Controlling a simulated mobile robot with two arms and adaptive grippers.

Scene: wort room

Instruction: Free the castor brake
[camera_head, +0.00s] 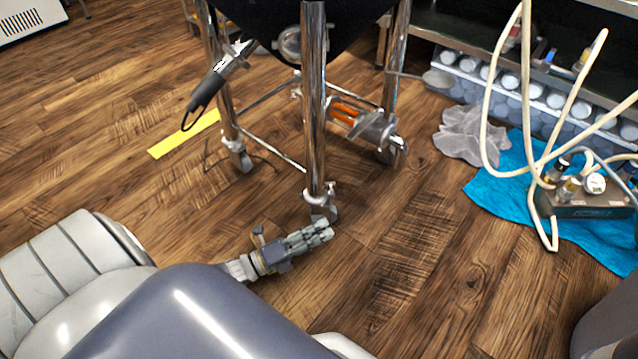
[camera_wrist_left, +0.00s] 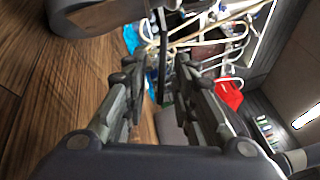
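A metal-legged stand with castors carries a dark vessel (camera_head: 290,20) in the head view. Its nearest leg (camera_head: 314,110) ends in the front castor (camera_head: 323,203), with a small metal bracket above the wheel; the brake lever is too small to make out. My left gripper (camera_head: 328,234) is low over the floor, just in front of this castor. In the left wrist view its two fingers (camera_wrist_left: 158,75) stand apart with nothing clearly held between them. A grey rounded part (camera_wrist_left: 95,14) crosses the top left there, close up; I cannot tell whether it is the castor. My right gripper is out of view.
Another castor (camera_head: 240,158) stands back left, and one (camera_head: 392,152) back right beside an orange-handled valve (camera_head: 345,110). A blue towel (camera_head: 500,195) with a pump (camera_head: 590,205) and looping hoses lies right. Yellow tape (camera_head: 184,134) marks the floor.

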